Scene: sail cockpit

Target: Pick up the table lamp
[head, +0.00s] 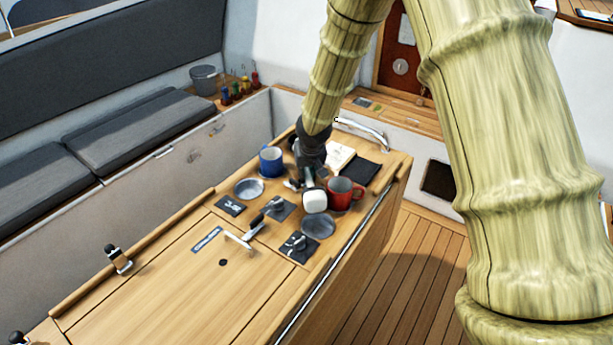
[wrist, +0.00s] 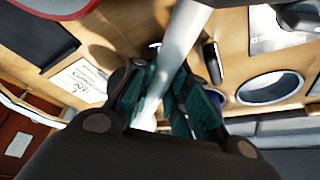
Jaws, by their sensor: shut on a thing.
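The table lamp (head: 314,201) shows in the head view as a small white head above the cockpit table, just left of the red mug. In the wrist view a white part of the lamp (wrist: 184,40) runs between my fingers. My gripper (head: 310,176) is shut on this white part, and it also shows in the wrist view (wrist: 168,95). The lamp's lower part and base are hidden, so I cannot tell whether it touches the table.
A red mug (head: 340,193) stands close on the right, a blue mug (head: 270,161) on the left. A metal rail (head: 362,131) stands behind. The near-left tabletop is mostly clear.

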